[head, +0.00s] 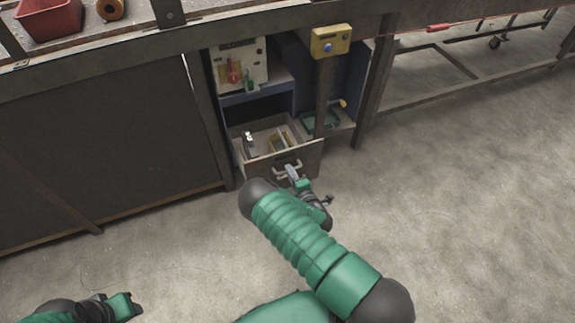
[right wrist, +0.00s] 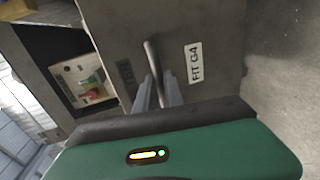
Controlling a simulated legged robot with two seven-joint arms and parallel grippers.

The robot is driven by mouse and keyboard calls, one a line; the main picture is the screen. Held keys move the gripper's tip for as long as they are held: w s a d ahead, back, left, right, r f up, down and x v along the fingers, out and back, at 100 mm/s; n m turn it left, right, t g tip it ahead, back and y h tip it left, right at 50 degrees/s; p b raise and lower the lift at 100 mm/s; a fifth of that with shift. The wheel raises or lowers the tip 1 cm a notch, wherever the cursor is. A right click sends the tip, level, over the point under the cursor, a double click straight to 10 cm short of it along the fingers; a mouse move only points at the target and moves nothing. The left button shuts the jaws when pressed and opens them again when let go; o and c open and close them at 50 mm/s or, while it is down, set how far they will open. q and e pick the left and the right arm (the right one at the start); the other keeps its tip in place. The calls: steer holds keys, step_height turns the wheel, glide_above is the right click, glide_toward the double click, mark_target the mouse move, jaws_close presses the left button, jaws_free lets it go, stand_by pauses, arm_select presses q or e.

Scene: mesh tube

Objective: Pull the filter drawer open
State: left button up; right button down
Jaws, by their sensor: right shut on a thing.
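The filter drawer (head: 303,157) sits low in the bench cabinet and stands partly open, with items visible inside it. Its front carries a bar handle (head: 288,168); the handle also shows in the right wrist view (right wrist: 153,58), beside a label reading "FIT G4" (right wrist: 194,63). My right gripper (head: 291,173) is at the handle, and in the right wrist view its fingers (right wrist: 158,92) are shut on the handle bar. My left gripper (head: 130,305) is at the lower left of the head view, far from the drawer; its fingers are not clear.
A control panel with a red knob (head: 233,76) sits above the drawer. A dark panel (head: 110,135) closes the bench's left side. The concrete floor in front is clear.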

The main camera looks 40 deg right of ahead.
steer(key=shift+s+a+f, duration=0.15)
steer(key=shift+s+a, duration=0.05)
steer(key=shift+s, duration=0.6)
steer(key=c, duration=1.5)
jaws_free()
steer(key=shift+o, duration=0.2)
steer(key=p+v, duration=0.5)
steer(key=v, duration=1.1)
steer(key=shift+s, duration=0.35)
